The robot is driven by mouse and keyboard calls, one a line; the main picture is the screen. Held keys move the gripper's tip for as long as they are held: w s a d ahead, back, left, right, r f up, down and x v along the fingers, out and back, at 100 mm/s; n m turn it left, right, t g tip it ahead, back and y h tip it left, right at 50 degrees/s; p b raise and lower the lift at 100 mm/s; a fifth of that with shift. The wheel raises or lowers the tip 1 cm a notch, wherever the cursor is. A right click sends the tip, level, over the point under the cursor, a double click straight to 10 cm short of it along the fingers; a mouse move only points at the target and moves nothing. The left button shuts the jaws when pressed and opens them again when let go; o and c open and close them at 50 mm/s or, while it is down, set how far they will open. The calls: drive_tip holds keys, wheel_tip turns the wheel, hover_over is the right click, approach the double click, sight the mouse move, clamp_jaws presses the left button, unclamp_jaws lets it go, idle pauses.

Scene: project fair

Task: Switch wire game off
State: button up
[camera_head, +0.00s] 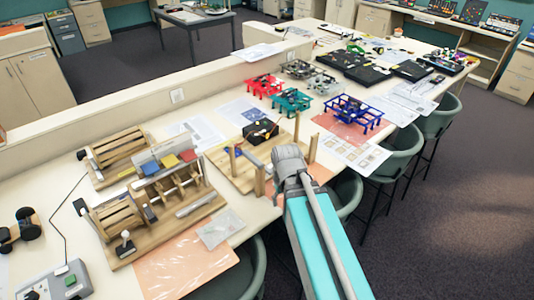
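Two wooden roller devices (171,215) stand at left on the pale table. A grey control box (54,284) sits at bottom left. Red, green and blue frames (354,114) and papers lie farther right. Chairs (400,151) line the near edge. A low partition runs behind.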

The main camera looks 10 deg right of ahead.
drive_tip(key=w+r+n+p, duration=0.3)
drive_tip(key=w+n, duration=0.7)
drive_tip(key=w, duration=0.2)
wheel_tip(320, 180, up, 4)
drive_tip(key=n+p, duration=0.3)
drive_tip(key=n, duration=0.9)
hover_over(271, 165)
drive_tip(key=shift+s+f, duration=0.1)
drive_tip(key=shift+f, duration=0.1)
drive_tip(key=shift+f, duration=0.15)
wheel_tip(271, 165, down, 14)
drive_tip(key=b, duration=1.3)
drive_tip(key=shift+r, duration=0.25)
drive_tip(key=shift+a, duration=0.1)
clamp_jaws()
